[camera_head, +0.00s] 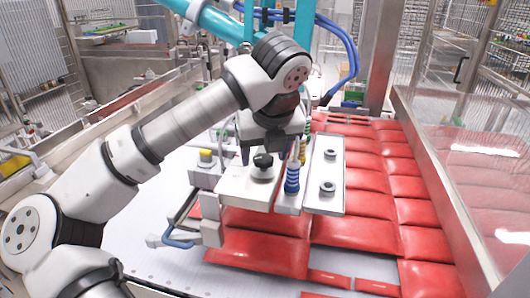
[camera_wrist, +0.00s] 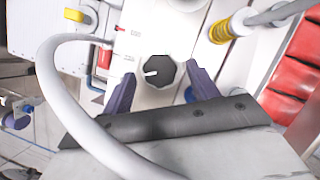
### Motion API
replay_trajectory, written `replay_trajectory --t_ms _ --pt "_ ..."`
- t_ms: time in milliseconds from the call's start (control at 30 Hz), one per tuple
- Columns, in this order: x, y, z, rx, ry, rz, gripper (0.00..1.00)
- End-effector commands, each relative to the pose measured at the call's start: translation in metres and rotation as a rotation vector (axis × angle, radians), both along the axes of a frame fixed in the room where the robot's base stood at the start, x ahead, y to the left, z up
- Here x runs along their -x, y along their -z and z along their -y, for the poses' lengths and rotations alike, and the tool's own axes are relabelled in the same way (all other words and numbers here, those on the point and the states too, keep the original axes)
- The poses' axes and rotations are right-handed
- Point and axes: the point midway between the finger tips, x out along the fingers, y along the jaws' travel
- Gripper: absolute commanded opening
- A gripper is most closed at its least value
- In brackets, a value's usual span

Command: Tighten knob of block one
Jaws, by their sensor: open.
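A dark knob (camera_head: 263,161) stands on a light grey block (camera_head: 246,188) in the middle of the head view. In the wrist view the knob (camera_wrist: 158,72) is a dark, many-sided disc with a white pointer mark, on the pale block (camera_wrist: 139,42). My gripper (camera_head: 272,150) is open, its fingers pointing down around the knob's area. In the wrist view the two purple-grey fingers (camera_wrist: 163,84) lie on either side of the knob, with gaps showing between them and it. I cannot tell whether the fingertips reach down to the knob's height.
Red pouches (camera_head: 262,252) lie below. A pale hose (camera_wrist: 48,92) curves across the wrist view.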

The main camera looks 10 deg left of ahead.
Motion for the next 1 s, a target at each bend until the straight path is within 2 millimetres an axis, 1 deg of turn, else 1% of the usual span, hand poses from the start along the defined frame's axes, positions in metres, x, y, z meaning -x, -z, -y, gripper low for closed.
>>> replay_trajectory --t_ms 67,167,400,433,733,867,1000 --pt "0.0000 -0.0002 0.0000 0.000 0.000 0.000 0.59" --pt "0.0000 -0.0003 0.0000 0.000 0.000 0.000 0.47" --pt "0.0001 -0.0004 -0.0001 0.000 0.000 0.000 0.16" --pt "0.0001 -0.0005 0.0000 0.000 0.000 0.000 0.14" --pt "0.0003 0.0013 -0.0010 0.000 0.039 0.001 0.14" --pt "0.0007 0.0029 -0.0018 0.002 0.103 0.002 0.14" --pt "0.0011 0.0035 -0.0026 0.001 0.206 0.004 0.14"
